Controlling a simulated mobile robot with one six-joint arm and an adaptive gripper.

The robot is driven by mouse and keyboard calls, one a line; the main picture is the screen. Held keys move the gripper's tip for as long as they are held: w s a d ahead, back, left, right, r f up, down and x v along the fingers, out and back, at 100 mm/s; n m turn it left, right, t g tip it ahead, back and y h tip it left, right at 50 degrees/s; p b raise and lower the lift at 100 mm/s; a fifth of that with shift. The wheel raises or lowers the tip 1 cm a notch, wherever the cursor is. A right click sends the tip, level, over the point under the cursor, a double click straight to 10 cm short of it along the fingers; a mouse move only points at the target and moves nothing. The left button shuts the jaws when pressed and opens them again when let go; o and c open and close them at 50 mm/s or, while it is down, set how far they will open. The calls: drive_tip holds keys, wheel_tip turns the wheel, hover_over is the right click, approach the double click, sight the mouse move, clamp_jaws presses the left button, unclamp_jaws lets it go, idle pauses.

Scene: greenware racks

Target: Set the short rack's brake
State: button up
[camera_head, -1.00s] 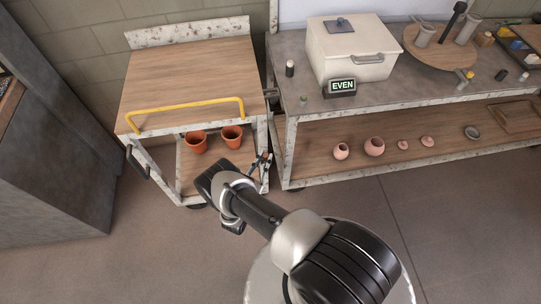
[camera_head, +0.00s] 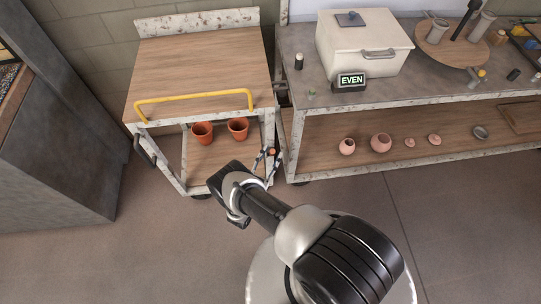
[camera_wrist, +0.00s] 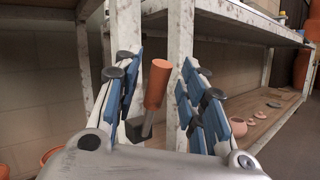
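The short rack (camera_head: 198,80) is the wood-topped cart at the left in the head view, with a yellow rail along its front. A lever with an orange grip (camera_wrist: 157,84) and a dark grey lower part (camera_wrist: 140,127) stands tilted beside a chipped white post (camera_wrist: 178,65) in the wrist view; it looks like the brake lever. Its orange end also shows small in the head view (camera_head: 272,151). My gripper (camera_wrist: 160,68) is open, its blue-padded fingers on either side of the orange grip, with gaps visible on both sides. The lever's lower end is hidden behind my gripper.
Two terracotta pots (camera_head: 202,132) stand on the cart's lower shelf. The long bench (camera_head: 420,97) stands close at the right, with small pink pots (camera_head: 381,143) on its lower shelf. A grey cabinet (camera_head: 55,150) stands at the left. The floor in front is clear.

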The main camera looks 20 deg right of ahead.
wheel_tip(320, 180, up, 10)
idle(0.7)
drive_tip(key=shift+c, duration=0.4)
